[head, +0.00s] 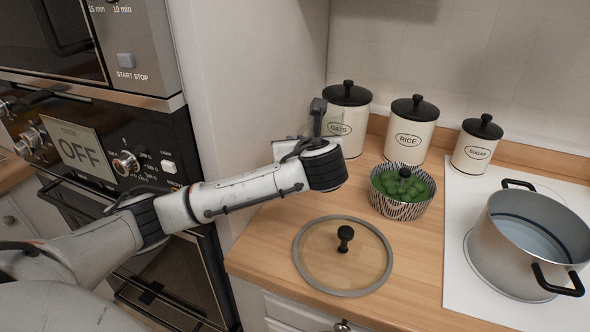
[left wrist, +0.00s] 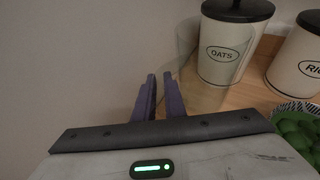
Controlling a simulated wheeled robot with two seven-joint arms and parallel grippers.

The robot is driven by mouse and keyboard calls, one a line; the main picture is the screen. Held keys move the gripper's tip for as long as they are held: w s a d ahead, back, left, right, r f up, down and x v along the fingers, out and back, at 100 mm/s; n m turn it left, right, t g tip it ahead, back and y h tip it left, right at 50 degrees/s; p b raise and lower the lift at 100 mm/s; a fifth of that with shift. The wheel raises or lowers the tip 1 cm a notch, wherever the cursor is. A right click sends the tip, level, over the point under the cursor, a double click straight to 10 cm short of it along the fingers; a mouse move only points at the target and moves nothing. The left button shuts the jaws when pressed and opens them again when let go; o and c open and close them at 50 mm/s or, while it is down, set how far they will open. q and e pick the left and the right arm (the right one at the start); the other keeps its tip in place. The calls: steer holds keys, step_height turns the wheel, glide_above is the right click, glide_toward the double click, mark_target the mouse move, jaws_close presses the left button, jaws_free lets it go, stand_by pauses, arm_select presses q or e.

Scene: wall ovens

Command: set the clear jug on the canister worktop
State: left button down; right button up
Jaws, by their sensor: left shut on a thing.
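The clear jug is very faint; in the head view its see-through wall (head: 333,124) shows in front of the oats canister (head: 352,100). In the left wrist view a faint clear edge of the jug (left wrist: 188,62) shows just beyond my fingers, left of the oats canister (left wrist: 226,50). My left gripper (head: 318,106) is at the back left of the wooden worktop (head: 270,235), by the tall side panel. In the left wrist view its fingers (left wrist: 160,98) are close together, shut on the jug. I cannot tell whether the jug's base touches the wood. My right gripper is out of view.
Rice (head: 411,130) and sugar (head: 477,145) canisters stand along the back. A patterned bowl of green food (head: 390,207) and a glass lid (head: 343,284) occupy the worktop. A steel pot (head: 520,255) stands on the white hob at right. Ovens are left.

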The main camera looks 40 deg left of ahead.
arm_select(q)
step_height(320, 180, down, 5)
steer(key=shift+f, duration=0.1)
steer(key=shift+a+f, duration=0.2)
steer(key=shift+f, duration=1.1)
steer(key=shift+f, duration=0.2)
steer(key=c, duration=1.8)
jaws_free()
steer(key=shift+r, duration=0.25)
steer(key=v, duration=1.2)
steer(key=shift+s, duration=0.1)
